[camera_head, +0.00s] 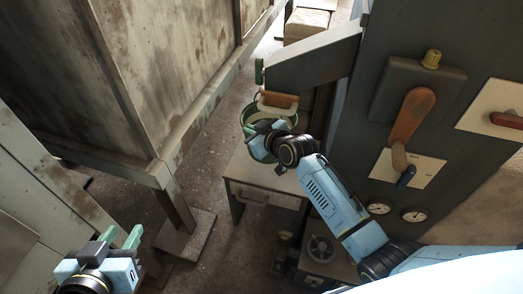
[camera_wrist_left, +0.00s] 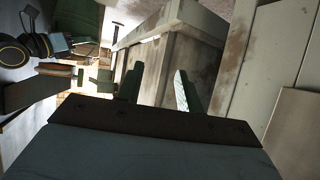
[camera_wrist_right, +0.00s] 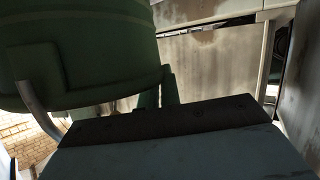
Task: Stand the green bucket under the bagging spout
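The green bucket (camera_head: 247,117) is in the head view just left of the dark machine, with its open rim partly hidden behind my right gripper (camera_head: 258,137). A brown handle grip (camera_head: 278,100) shows over the rim. In the right wrist view the bucket (camera_wrist_right: 110,50) fills the upper left, and my right gripper's fingers (camera_wrist_right: 160,95) are close together at its rim. The dark grey spout (camera_head: 312,65) juts left from the machine, above and beside the bucket. My left gripper (camera_head: 120,237) is open and empty at the lower left, far from the bucket.
A small bench (camera_head: 262,190) with a drawer stands below the bucket; I cannot tell whether they touch. The machine panel (camera_head: 385,125) carries levers and gauges. A large stained hopper (camera_head: 165,70) on legs stands at the left. Bare floor (camera_head: 120,195) shows between them.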

